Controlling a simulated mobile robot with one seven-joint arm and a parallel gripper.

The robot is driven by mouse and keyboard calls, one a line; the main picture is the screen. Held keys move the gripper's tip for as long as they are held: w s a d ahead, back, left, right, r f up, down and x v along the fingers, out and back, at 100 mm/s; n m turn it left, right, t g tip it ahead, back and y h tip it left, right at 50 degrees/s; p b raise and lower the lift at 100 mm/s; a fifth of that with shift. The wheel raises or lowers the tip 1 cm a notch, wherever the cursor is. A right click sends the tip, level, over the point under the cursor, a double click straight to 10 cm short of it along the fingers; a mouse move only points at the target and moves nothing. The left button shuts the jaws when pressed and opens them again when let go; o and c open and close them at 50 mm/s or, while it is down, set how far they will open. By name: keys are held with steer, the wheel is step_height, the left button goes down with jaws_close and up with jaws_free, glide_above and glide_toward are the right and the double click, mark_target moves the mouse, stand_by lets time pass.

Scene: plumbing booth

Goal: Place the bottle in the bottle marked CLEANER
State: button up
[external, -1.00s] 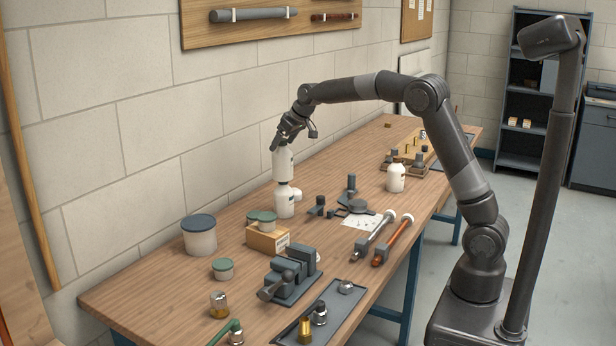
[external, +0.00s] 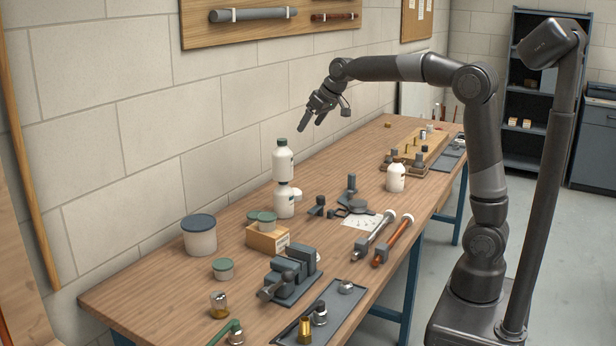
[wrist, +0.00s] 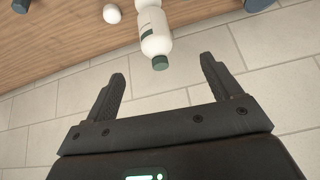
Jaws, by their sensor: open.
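A white bottle with a green cap (external: 283,160) stands upright on top of another white bottle (external: 284,203) on the bench, near the wall. In the wrist view the capped bottle (wrist: 155,35) shows beyond the fingertips, with its green cap toward me. The lettering on the bottles is too small to read. A third white bottle (external: 396,178) stands apart, farther right on the bench. My gripper (external: 314,121) is open and empty, above and to the right of the stacked bottles. Its two fingers (wrist: 163,80) are spread in the wrist view, with nothing between them.
A grey tub (external: 199,238), a cardboard box with small jars (external: 267,238) and a vise (external: 288,278) stand in front of the stack. Dark fittings (external: 350,198) and two long pipe tools (external: 385,240) lie to its right. The wall runs close behind the bench.

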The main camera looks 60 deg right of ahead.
steer(key=s+a+f, duration=0.1)
steer(key=s+a, duration=0.1)
steer(key=s, duration=0.8)
steer(key=s+a+f, duration=0.1)
steer(key=s+a, duration=0.2)
steer(key=s, duration=0.6)
steer(key=s+a+f, duration=0.1)
steer(key=s+f, duration=0.3)
steer(key=s, duration=0.4)
steer(key=s+a+f, duration=0.1)
steer(key=s+f, duration=0.3)
steer(key=s, duration=0.4)
steer(key=shift+s+f+n+g, duration=0.15)
steer(key=shift+f+n+g, duration=0.2)
steer(key=shift+n+g, duration=0.05)
